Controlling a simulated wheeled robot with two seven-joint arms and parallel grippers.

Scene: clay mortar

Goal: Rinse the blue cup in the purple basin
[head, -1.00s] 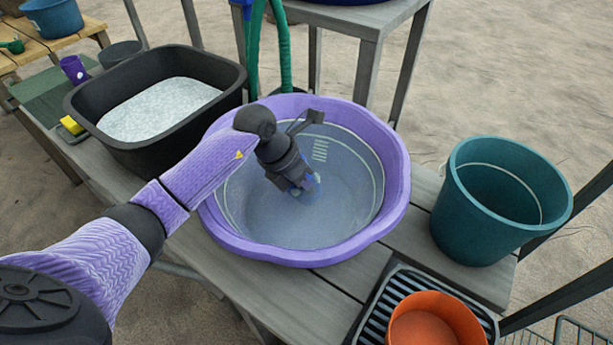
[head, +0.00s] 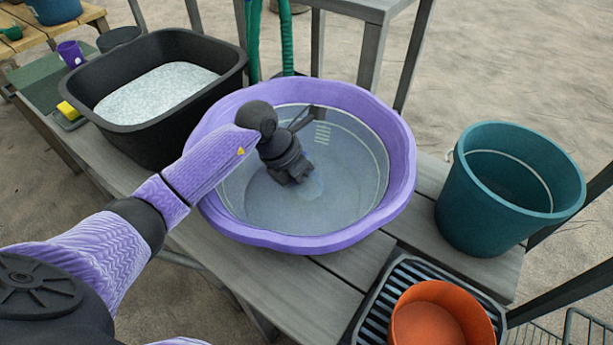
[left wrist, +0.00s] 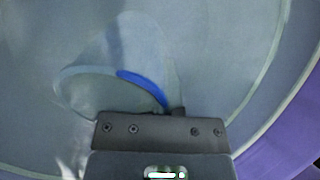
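The purple basin (head: 404,190) stands on the grey bench and holds cloudy water (head: 330,200). My left gripper (head: 292,180) reaches down into the basin, its fingertips hidden at the water. In the left wrist view, a blue arc of the blue cup's rim (left wrist: 143,84) shows just beyond my left gripper (left wrist: 172,112). The rest of the cup looks pale and blurred under the water. The gripper appears shut on the cup's edge. In the head view the cup is hidden or too faint to make out. My right gripper is not in view.
A black tub (head: 225,85) with pale, foamy contents stands left of the basin. A teal bucket (head: 455,205) stands to the right. An orange pot (head: 480,318) sits on a black rack (head: 378,318) at the front right. A purple cup (head: 71,53) and yellow sponge (head: 68,111) are far left.

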